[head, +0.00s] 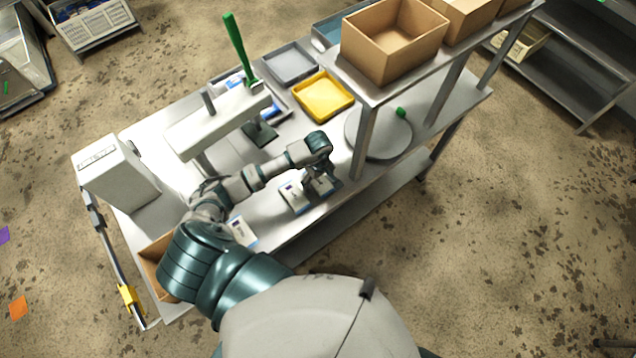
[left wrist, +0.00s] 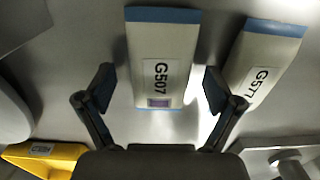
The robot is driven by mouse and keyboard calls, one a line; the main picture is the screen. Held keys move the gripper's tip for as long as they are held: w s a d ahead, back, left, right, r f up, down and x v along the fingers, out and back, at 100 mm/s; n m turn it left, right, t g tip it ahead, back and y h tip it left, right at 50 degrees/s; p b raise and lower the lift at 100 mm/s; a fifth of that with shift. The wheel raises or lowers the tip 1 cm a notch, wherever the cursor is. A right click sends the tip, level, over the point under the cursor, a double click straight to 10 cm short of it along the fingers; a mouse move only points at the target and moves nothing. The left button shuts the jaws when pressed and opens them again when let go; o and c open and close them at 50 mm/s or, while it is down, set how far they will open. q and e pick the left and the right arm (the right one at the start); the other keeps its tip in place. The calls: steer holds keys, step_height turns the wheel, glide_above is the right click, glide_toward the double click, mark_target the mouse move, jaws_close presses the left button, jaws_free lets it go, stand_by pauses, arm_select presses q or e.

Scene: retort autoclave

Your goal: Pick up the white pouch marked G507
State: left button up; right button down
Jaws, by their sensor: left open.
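The white pouch marked G507 (left wrist: 163,45) lies flat on the metal table, with blue end bands and a small purple square by its label. In the head view it is the pouch (head: 326,186) partly hidden under my left gripper (head: 317,176). In the left wrist view my left gripper (left wrist: 159,88) is open and empty, with one finger to each side of the pouch's near part. I cannot tell how far the fingertips are above the table. My right gripper is not in view.
A similar pouch marked G577 (left wrist: 262,70) lies close beside it, also in the head view (head: 293,198). Another pouch (head: 243,232) lies nearer the table's left. A yellow tray (head: 324,96), a round plate (head: 378,132) and a shelf post (head: 364,142) stand nearby.

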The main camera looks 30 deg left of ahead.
arm_select(q)
steer(key=shift+d+r, duration=0.1)
steer(key=shift+r, duration=0.1)
steer(key=shift+c, duration=0.4)
steer(key=c, duration=1.2)
